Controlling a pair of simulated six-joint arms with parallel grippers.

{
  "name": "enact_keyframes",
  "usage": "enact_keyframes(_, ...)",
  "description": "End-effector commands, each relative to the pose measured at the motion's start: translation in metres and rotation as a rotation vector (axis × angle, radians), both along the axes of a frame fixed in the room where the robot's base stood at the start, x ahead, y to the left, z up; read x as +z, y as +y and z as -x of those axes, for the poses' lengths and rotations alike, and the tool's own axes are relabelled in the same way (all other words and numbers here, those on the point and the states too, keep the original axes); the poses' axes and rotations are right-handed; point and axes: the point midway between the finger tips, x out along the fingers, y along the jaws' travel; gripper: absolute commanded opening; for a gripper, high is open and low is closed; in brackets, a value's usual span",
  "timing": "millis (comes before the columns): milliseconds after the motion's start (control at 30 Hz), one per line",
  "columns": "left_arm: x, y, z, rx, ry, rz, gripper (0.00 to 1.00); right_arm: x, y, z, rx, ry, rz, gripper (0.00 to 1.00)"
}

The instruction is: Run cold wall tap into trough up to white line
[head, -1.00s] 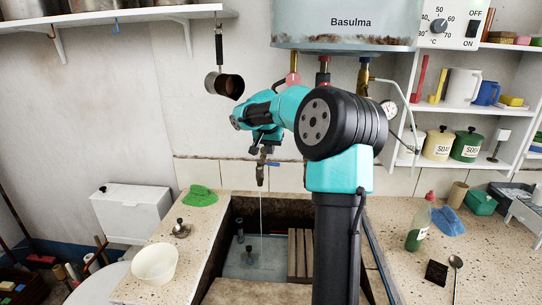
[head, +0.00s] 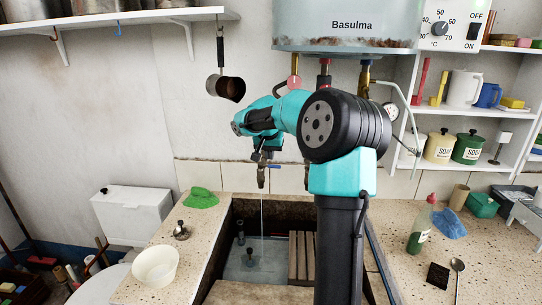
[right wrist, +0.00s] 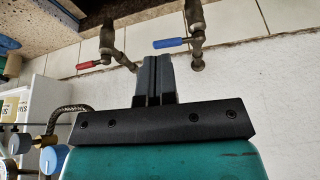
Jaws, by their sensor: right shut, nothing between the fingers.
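The cold wall tap, with a blue lever, is on the wall above the trough in the head view (head: 261,179); its lever also shows in the right wrist view (right wrist: 171,43). A thin stream of water (head: 262,215) falls from its spout. The stone trough (head: 214,252) has shallow-looking water (head: 236,268) over its floor. I cannot make out a white line. My right gripper (right wrist: 153,62) is shut and empty, close to the blue-lever tap; in the head view its fingers are small and partly blend with the tap. My left gripper is out of view.
A red-lever tap (right wrist: 90,64) is beside the blue one. A slatted wooden board (head: 301,257) is at the trough's right side. A white bowl (head: 155,265) and green cloth (head: 200,198) lie on the left ledge. A bottle (head: 418,238) stands at right. My right arm hides part of the trough.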

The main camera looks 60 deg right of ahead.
Motion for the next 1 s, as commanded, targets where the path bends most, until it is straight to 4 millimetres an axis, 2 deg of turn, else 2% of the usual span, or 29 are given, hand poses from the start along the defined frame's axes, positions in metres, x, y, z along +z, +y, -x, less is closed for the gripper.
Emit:
enact_keyframes(533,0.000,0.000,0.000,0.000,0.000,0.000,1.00,-0.084,-0.031,-0.012,-0.001,0.003,-0.002,0.00)
enact_keyframes(800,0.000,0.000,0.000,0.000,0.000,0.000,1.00,-0.081,-0.060,-0.025,-0.002,-0.001,0.001,0.00)
enact_keyframes(1000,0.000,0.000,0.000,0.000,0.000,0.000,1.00,-0.081,-0.067,-0.027,0.000,0.001,0.000,0.00)
